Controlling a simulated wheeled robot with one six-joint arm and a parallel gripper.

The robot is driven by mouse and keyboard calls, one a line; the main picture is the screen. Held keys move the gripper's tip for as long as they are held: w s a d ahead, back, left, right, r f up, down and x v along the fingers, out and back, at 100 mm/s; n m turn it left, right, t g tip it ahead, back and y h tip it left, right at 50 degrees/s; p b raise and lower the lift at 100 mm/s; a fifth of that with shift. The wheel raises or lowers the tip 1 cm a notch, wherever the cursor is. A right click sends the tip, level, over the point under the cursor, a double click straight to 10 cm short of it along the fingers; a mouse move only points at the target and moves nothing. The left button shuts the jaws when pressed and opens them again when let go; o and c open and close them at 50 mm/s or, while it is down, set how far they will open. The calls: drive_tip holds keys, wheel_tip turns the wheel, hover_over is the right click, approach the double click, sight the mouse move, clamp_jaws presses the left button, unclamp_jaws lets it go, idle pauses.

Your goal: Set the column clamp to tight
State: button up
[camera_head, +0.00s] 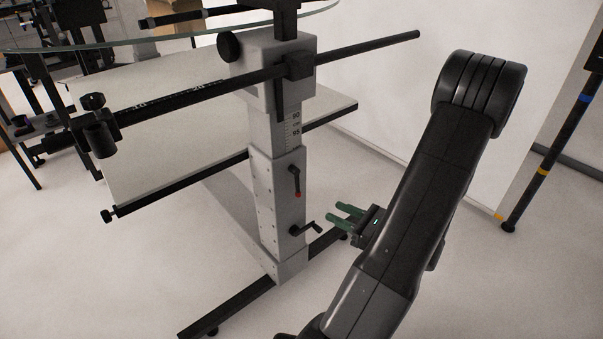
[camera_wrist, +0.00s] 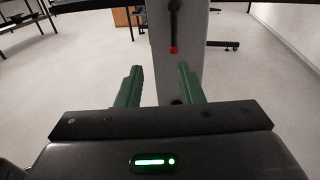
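The column clamp (camera_head: 296,181) is a black lever with a red tip on the face of the grey column (camera_head: 262,190). The lever hangs roughly downward, with the red tip at its lower end. In the wrist view the clamp lever (camera_wrist: 173,24) is at the top centre, beyond and above the fingertips. My gripper (camera_head: 334,212) has green fingers and is to the right of the column, lower than the lever and apart from it. In the wrist view my gripper (camera_wrist: 160,70) is open, with nothing held between the fingers.
A black crank handle (camera_head: 308,229) sticks out of the column below the clamp, close to my fingertips. A long black rod (camera_head: 365,47) crosses the column top. A glass disc (camera_head: 180,33) is above. A black foot bar (camera_head: 230,308) lies on the floor.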

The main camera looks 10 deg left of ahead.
sight(296, 182)
drive_tip(key=shift+m+t, duration=0.5)
drive_tip(key=shift+t, duration=0.1)
drive_tip(key=b+x, duration=0.1)
drive_tip(key=x, duration=0.3)
drive_tip(key=w+b+x, duration=0.1)
drive_tip(key=x, duration=0.4)
drive_tip(key=b+x, duration=0.1)
drive_tip(key=x, duration=0.4)
drive_tip(key=shift+w+d+r, duration=0.15)
drive_tip(key=shift+w+d, duration=0.1)
drive_tip(key=shift+d, duration=0.15)
drive_tip(key=shift+c, duration=0.2)
clamp_jaws()
